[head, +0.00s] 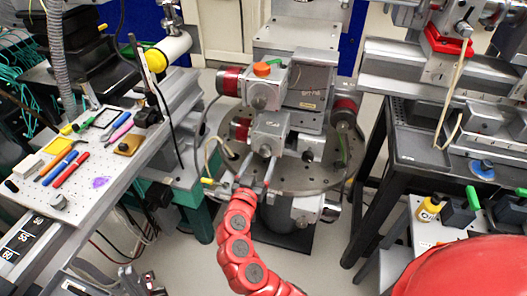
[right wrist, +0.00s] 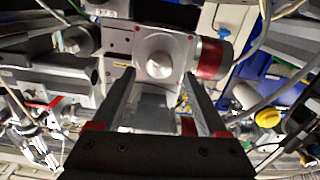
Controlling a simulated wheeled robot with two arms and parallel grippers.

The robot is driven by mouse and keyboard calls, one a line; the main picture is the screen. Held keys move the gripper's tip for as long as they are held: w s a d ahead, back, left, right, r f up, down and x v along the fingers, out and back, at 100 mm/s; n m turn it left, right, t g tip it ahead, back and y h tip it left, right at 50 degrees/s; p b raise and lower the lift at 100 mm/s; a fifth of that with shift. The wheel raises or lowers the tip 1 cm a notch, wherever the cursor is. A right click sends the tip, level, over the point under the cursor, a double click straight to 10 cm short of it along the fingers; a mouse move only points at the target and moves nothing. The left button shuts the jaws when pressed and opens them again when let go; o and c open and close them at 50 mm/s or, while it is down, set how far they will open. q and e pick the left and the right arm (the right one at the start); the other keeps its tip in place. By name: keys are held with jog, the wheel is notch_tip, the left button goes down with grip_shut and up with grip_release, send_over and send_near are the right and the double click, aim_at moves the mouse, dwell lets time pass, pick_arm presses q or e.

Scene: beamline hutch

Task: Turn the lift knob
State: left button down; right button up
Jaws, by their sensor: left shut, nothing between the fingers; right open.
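A stack of grey motor stages (head: 297,85) stands on a round drilled plate (head: 318,172). An upper grey block with an orange button (head: 262,69) has a round knob (head: 259,102) on its front, and a lower block has another round knob (head: 265,151). I cannot tell which is the lift knob. My right gripper (head: 258,174) is open just in front of the lower block. In the right wrist view, a grey round knob (right wrist: 158,65) on a square block shows beyond and between the spread fingers, with nothing held. I do not see my left gripper.
A pegboard bench (head: 110,175) with pens and small tools lies to the left. Cables hang near the stages.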

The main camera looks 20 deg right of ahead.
aim_at(264, 153)
jog(key=shift+x, duration=1.9)
grip_shut()
jog(key=shift+n, duration=0.3)
